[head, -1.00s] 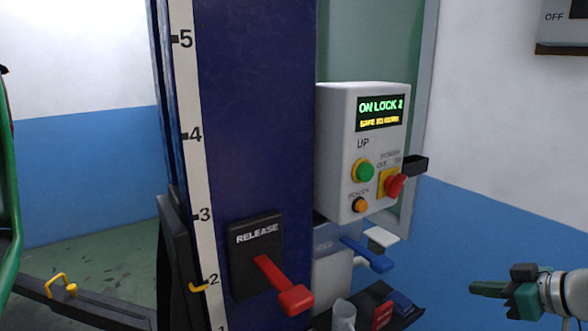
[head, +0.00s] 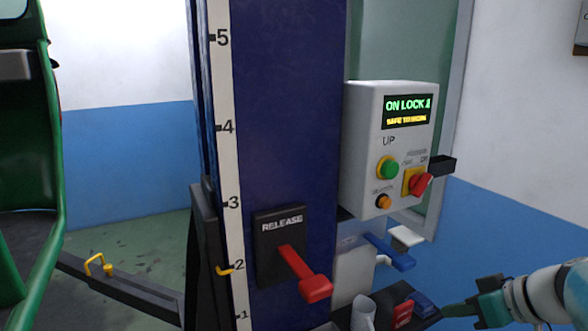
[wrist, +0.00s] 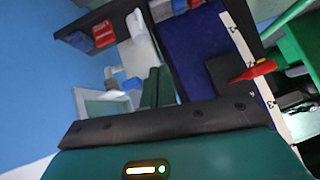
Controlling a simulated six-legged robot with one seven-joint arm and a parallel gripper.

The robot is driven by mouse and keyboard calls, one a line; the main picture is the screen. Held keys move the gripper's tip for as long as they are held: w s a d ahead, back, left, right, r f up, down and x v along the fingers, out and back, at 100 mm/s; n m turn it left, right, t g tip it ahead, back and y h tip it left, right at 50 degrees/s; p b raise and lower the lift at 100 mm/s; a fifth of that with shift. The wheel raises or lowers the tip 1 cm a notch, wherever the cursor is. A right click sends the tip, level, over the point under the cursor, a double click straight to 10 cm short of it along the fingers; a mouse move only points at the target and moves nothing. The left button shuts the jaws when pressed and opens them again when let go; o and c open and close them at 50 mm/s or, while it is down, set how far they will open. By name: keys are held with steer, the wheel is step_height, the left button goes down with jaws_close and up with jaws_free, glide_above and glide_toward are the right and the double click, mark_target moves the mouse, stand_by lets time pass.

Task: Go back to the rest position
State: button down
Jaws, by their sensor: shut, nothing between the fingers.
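My gripper (head: 455,309) is at the lower right of the head view, with its green fingers together and nothing between them. Its fingertips are near the blue object on the small shelf; I cannot tell whether they touch. In the wrist view the closed green fingers (wrist: 154,88) point up toward the lift column. The blue lift column (head: 283,110) stands in the middle of the head view. It carries a RELEASE plate with a red lever (head: 303,273) and a white control box (head: 362,165). The box's display (head: 407,111) reads ON LOCK, with yellow text below.
A dark shelf holds a white cup (head: 363,313), a red item (head: 403,313) and a blue item (head: 424,305). A blue handle (head: 390,252) juts out above it. A green rickshaw (head: 40,200) stands at left beside a dark lift arm (head: 135,295).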

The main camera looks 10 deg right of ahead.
steer(key=s+a+f+m+g+h, duration=0.1)
steer(key=s+a+h, duration=0.1)
steer(key=a, duration=0.7)
steer(key=s+a+f+m+g+h, duration=0.1)
steer(key=s+a, duration=0.3)
steer(key=a, duration=0.6)
steer(key=shift+s+f+m+h, duration=0.2)
steer(key=shift+f+m+h, duration=0.3)
steer(key=shift+h, duration=0.4)
steer(key=c, duration=2.1)
jaws_free()
